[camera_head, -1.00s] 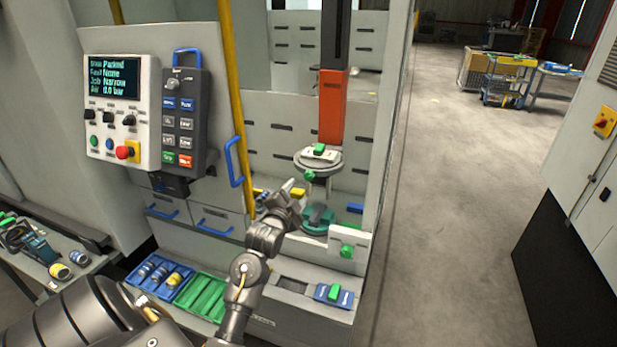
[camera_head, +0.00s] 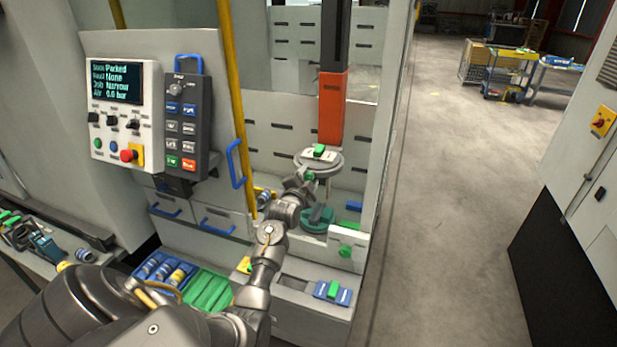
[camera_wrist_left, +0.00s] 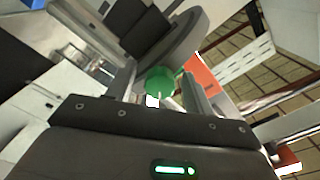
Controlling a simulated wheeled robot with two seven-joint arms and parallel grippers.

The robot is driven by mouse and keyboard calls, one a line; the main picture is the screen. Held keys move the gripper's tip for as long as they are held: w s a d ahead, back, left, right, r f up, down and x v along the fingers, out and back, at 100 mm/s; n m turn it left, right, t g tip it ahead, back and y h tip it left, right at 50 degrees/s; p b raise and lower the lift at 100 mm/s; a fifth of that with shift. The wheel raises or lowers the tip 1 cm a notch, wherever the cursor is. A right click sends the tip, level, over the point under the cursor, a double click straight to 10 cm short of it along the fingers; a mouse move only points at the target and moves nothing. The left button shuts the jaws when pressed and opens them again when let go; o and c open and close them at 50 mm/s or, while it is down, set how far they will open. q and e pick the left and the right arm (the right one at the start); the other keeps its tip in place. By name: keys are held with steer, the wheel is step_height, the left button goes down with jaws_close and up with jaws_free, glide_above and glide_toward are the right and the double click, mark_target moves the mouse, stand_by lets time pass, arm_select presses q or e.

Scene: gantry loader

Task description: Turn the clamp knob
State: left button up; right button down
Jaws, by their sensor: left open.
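The clamp knob (camera_head: 309,175) is a small green knob on the side of the grey round gantry head (camera_head: 325,160). In the left wrist view the green knob (camera_wrist_left: 160,82) sits between the two fingers of my left gripper (camera_wrist_left: 158,74). The fingers are open, one on each side of it, and I cannot tell whether either touches it. In the head view my left gripper (camera_head: 301,182) reaches the knob from the left and partly covers it. My right gripper is not in view.
The orange gantry column (camera_head: 332,105) stands above the head. Below are a teal round part (camera_head: 317,222) and another green knob (camera_head: 345,251) on a white block. A control panel (camera_head: 125,115) hangs at left, by a yellow post (camera_head: 233,90). Open floor lies right.

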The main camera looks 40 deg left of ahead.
arm_select(q)
steer(key=c, duration=1)
steer(key=shift+o, duration=0.2)
steer(key=shift+n, duration=0.3)
steer(key=n, duration=0.3)
steer(key=shift+n, duration=0.3)
steer(key=n, duration=1.3)
steer(key=shift+n, duration=0.3)
